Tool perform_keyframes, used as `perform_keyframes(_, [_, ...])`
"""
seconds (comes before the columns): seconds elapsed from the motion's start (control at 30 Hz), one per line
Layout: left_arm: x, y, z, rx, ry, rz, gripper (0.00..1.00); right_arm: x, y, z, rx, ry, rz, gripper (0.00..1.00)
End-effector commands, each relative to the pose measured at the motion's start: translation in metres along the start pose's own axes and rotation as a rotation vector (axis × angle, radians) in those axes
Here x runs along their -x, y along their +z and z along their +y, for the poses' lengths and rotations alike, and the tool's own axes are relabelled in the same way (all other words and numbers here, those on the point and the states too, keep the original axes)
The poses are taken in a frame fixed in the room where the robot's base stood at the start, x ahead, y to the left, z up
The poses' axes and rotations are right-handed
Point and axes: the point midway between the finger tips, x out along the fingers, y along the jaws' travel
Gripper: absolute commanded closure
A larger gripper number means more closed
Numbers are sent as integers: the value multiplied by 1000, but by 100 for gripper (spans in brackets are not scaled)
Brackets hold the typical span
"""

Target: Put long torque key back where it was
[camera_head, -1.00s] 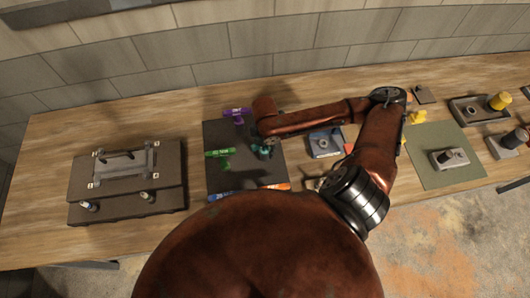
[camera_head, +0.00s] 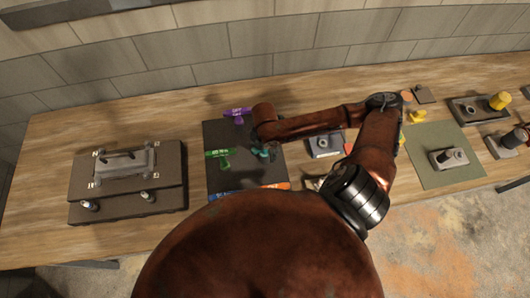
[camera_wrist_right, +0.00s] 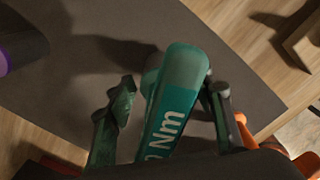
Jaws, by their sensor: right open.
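A teal torque key (camera_wrist_right: 172,105) with "Nm" printed on it lies between the fingers of my right gripper (camera_wrist_right: 168,102) in the right wrist view. The fingers are open on either side of it. Whether it touches the dark mat (camera_head: 232,180) is hard to tell. In the head view my right gripper (camera_head: 265,153) is over the right part of the mat, with the key mostly hidden by it. My left gripper is not in view.
A dark case with a grey metal part (camera_head: 125,165) stands at the left. Wood is bare between the case and the dark mat.

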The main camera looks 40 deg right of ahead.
Motion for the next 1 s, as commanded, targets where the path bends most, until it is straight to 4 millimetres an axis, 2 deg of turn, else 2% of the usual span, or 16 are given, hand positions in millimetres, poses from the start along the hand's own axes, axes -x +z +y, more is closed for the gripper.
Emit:
perform_keyframes(0.13, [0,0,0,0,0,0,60,5,0,0,0,1,-1,52])
perform_keyframes(0.23, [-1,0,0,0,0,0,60,17,1,1,1,2,-2,52])
perform_keyframes(0.5, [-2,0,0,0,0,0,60,73,2,1,1,4,-4,52])
perform_keyframes(0.7, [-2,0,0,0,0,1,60,108,1,1,0,4,-2,52])
perform_keyframes(0.83, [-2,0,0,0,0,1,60,119,1,0,0,1,-1,52])
perform_keyframes(1.0, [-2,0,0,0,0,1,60,123,0,0,-1,0,0,52])
